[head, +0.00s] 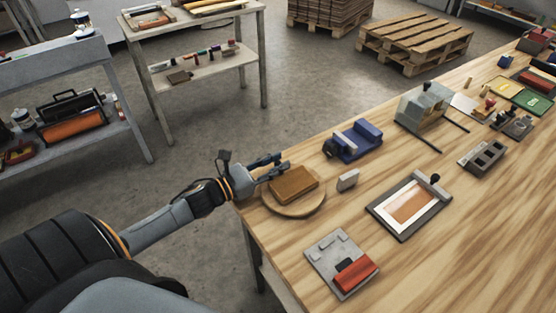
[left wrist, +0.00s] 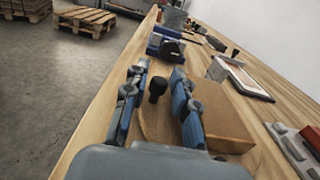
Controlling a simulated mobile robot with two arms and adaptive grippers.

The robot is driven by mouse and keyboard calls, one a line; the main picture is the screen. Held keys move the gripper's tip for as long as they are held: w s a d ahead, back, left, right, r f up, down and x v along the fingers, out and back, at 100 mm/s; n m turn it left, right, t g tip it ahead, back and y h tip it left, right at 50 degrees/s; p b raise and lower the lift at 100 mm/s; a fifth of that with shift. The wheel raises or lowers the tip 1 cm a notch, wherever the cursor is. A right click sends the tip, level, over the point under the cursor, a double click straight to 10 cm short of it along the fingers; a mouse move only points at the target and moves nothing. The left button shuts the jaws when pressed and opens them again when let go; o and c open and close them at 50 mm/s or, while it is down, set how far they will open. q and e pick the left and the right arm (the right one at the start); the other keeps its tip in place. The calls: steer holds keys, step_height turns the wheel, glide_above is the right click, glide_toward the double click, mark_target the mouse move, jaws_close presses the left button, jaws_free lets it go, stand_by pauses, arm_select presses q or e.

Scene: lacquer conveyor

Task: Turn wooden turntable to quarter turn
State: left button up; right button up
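The wooden turntable (head: 312,211) is a round, light brown disc near the left edge of the workbench. A brown rectangular block (head: 293,184) sits on it. My left gripper (head: 277,167) reaches over the turntable's far left side, beside the block. In the left wrist view the fingers (left wrist: 158,78) are apart, with a dark upright knob (left wrist: 157,89) between them. I see gaps on both sides of the knob. The turntable (left wrist: 158,122) shows below the fingers, with the block (left wrist: 225,115) just right of the right finger. My right gripper is not in view.
A small grey block (head: 348,180) stands right of the turntable. A blue vise-like tool (head: 355,141) is behind it. The bench edge drops to the floor at left.

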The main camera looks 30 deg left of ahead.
arm_select(q)
steer(key=shift+w+d, duration=0.15)
steer(key=shift+w, duration=0.25)
jaws_close()
